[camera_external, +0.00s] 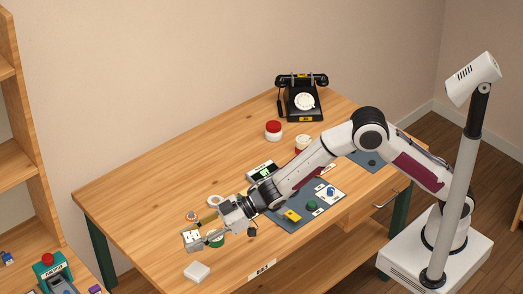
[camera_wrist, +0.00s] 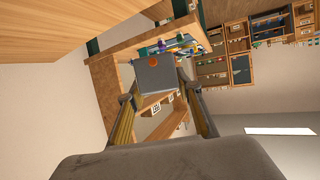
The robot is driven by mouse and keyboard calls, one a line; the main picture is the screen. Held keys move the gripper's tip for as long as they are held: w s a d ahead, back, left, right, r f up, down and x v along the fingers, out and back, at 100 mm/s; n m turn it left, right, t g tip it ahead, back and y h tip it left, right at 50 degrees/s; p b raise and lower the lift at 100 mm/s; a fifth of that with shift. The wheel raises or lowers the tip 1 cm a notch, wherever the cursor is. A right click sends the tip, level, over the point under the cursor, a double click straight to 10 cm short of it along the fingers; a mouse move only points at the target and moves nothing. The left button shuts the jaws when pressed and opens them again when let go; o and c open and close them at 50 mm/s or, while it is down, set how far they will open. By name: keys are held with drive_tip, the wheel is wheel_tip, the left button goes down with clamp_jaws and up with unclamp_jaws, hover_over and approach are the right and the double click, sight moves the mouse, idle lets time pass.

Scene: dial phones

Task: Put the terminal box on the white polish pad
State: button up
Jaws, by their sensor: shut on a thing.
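The terminal box (camera_external: 191,238) is a small pale box with dark marks in the external view. In the wrist view it appears as a grey block (camera_wrist: 155,78) with an orange round spot, between the two fingers. My gripper (camera_external: 200,234) is shut on it, near the table's left front part; its fingers (camera_wrist: 158,92) flank the box in the wrist view. The white polish pad (camera_external: 197,271) is a small white square block on the table, below the box in the picture and apart from it. The exact height of the box above the table is unclear.
Near my gripper are a green round item (camera_external: 216,242), a white ring (camera_external: 215,201) and a small orange-topped piece (camera_external: 191,215). A blue-grey mat (camera_external: 290,224) with small parts lies under my arm. A black dial phone (camera_external: 303,100) and red-lidded jar (camera_external: 273,131) stand behind. The table's left side is clear.

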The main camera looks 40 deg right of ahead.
hover_over(194, 274)
drive_tip(key=shift+f, duration=3.15)
drive_tip(key=shift+f, duration=1.85)
drive_tip(key=shift+f, duration=0.2)
drive_tip(key=o, duration=1.1)
drive_tip(key=shift+r, duration=0.2)
drive_tip(key=shift+v, duration=6.05)
